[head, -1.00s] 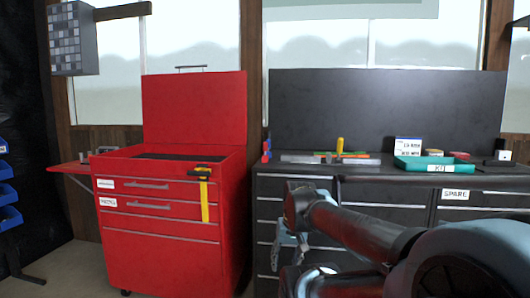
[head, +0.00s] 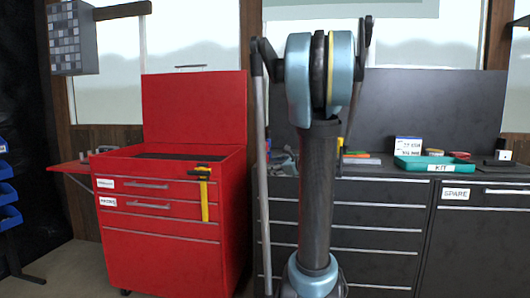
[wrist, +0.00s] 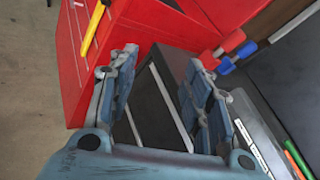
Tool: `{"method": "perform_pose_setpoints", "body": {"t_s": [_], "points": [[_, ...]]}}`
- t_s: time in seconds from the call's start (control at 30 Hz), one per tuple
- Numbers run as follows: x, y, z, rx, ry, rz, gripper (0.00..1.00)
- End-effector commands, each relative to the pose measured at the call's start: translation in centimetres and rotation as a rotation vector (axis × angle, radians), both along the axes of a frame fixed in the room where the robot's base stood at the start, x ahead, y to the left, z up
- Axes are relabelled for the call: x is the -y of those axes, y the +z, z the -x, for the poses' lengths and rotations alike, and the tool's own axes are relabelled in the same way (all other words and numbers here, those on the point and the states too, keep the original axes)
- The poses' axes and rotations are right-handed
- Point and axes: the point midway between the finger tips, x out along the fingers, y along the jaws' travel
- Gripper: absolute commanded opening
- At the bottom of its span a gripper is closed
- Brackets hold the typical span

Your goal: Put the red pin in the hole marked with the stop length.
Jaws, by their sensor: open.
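My gripper (wrist: 160,85) is open in the wrist view, with its two jaws apart and nothing between them. Beyond the jaws are the side of the red cart (wrist: 140,25) and the dark drawer front of the workbench. In the head view my arm stands upright in front of the bench and largely hides the gripper. Red-ended and blue-ended pieces (wrist: 233,40) lie right of the jaws in the wrist view; I cannot tell whether one is the red pin. No marked hole is readable. A white card (head: 408,146) stands on the bench, its lettering too small to read.
The red cart (head: 160,235) stands left with its lid up and a yellow-and-black tool (head: 204,192) on its front. A green KIT tray (head: 433,164) sits on the dark bench (head: 380,215). A grey tray (wrist: 258,130) and green and orange sticks (wrist: 297,160) lie near my gripper.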

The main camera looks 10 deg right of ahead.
Motion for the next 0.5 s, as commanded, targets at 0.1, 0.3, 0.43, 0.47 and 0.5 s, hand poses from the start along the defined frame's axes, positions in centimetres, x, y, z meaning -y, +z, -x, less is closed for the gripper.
{"method": "perform_pose_setpoints", "body": {"t_s": [0.1,0.3,0.43,0.47,0.5], "points": [[3.2,1.7,-2.9,-0.011,-0.087,-0.199,0.45],[6.6,3.2,-5.2,-0.020,-0.160,-0.410,0.45],[7.0,3.5,-6.1,-0.023,-0.171,-0.455,0.45],[6.9,3.5,-6.3,-0.023,-0.171,-0.457,0.45],[6.7,3.5,-6.8,-0.023,-0.171,-0.458,0.45]]}}
